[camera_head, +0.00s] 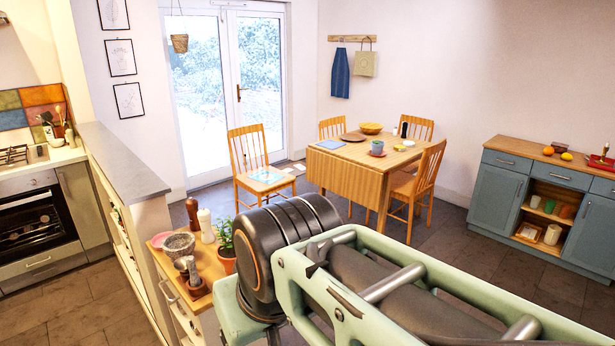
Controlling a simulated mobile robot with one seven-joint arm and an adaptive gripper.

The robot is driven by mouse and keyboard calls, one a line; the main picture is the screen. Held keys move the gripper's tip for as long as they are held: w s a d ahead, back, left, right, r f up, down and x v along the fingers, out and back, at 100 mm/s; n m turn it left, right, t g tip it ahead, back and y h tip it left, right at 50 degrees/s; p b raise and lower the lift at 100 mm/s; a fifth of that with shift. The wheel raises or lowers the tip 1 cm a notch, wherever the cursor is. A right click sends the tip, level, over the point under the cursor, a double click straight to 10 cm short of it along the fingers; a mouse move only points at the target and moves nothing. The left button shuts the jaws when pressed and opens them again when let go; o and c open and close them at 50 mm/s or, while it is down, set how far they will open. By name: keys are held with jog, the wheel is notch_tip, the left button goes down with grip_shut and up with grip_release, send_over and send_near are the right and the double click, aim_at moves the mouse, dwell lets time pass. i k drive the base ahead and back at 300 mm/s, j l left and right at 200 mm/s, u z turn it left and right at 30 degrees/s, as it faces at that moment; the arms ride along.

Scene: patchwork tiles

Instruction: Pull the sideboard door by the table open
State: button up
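The blue-grey sideboard (490,155) with a wooden top stands against the wall at the right. Its left door (495,199), on the side nearer the table (345,165), is shut and has a slim vertical handle near its right edge. Its right door (594,232) is also shut and is cut off by the picture edge. An open shelf section with cups lies between the doors, and drawers run above. My arm fills the lower middle of the head view, well apart from the sideboard. My gripper is not in view.
Wooden chairs (425,185) stand around the table; one is between it and the sideboard. The tiled floor before the sideboard (470,245) looks clear where my arm does not hide it. A low cabinet with a potted plant (226,240) is near my arm at left.

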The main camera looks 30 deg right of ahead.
aim_at(498, 193)
jog(key=z, duration=2.3)
jog(key=i+z, duration=0.2)
jog(key=i, duration=5.7)
